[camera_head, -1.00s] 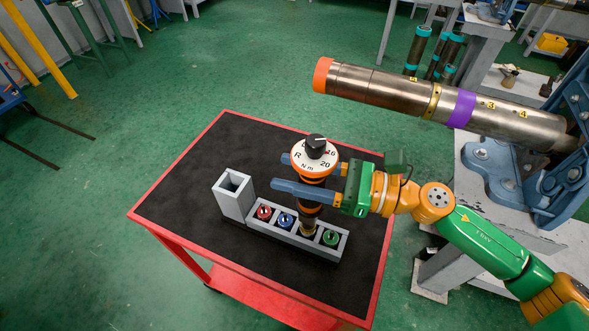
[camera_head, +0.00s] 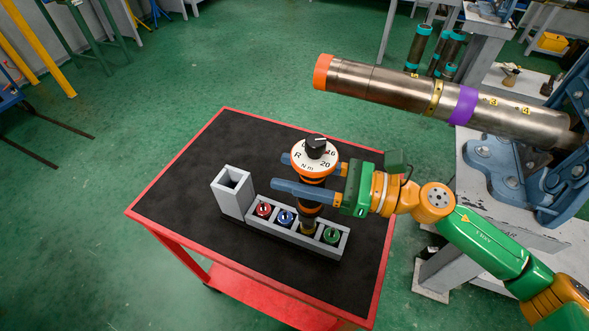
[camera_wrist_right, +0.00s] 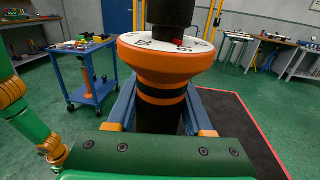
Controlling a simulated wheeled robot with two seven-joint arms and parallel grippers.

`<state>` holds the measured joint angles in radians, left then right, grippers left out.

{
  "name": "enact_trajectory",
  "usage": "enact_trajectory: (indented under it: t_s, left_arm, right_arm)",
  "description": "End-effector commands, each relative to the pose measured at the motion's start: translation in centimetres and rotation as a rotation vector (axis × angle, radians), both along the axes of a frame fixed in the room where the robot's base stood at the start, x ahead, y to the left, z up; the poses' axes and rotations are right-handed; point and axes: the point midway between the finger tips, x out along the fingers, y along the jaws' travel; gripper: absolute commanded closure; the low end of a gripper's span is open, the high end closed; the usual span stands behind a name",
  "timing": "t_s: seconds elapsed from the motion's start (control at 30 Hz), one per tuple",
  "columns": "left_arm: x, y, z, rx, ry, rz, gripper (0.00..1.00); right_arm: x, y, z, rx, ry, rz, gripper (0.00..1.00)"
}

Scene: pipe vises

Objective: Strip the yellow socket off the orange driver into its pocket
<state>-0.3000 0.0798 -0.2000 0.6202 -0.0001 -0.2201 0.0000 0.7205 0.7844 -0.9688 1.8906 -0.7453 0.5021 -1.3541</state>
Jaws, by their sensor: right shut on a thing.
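The orange driver (camera_head: 315,163), with a white dial and black knob, stands upright over the grey socket tray (camera_head: 262,227). My right gripper (camera_head: 309,177) is shut on the driver's body below the dial. In the right wrist view the driver (camera_wrist_right: 165,62) stands between the gripper's blue fingers (camera_wrist_right: 160,110). The yellow socket (camera_head: 308,228) is at the driver's lower end, at the pocket between the blue and green sockets. Its lower part is hidden by the tray wall, so its depth is unclear. The red socket (camera_head: 264,209), blue socket (camera_head: 286,218) and green socket (camera_head: 331,235) sit in their pockets. My left gripper is not in view.
A tall grey square holder (camera_head: 232,193) stands empty at the tray's left end. Both are on a red cart (camera_head: 175,237) with a black top. A large pipe (camera_head: 400,92) in a blue vise (camera_head: 510,180) lies to the right, behind my right arm.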

Motion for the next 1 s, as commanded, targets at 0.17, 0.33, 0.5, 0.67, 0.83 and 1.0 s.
enact_trajectory:
  t_s: [0.17,0.33,0.5,0.67,0.83,1.0]
  left_arm:
    - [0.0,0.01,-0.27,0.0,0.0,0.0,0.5]
    - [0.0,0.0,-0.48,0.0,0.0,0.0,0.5]
    - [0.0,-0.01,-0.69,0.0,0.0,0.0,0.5]
    - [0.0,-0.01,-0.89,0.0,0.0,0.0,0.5]
    - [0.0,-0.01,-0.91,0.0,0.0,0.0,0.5]
    - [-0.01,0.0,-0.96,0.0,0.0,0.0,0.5]
  right_arm:
    - [0.0,0.01,-0.16,0.002,-0.001,0.0,1.0]
    - [0.0,0.01,-0.37,0.002,-0.001,0.0,1.0]
    - [0.0,0.01,-0.57,0.002,-0.001,0.0,1.0]
    - [0.0,0.01,-0.78,0.002,-0.001,0.0,1.0]
    - [-0.01,0.01,-0.85,0.001,0.0,0.0,1.0]
    - [-0.03,0.02,-0.94,0.0,0.002,0.001,1.0]
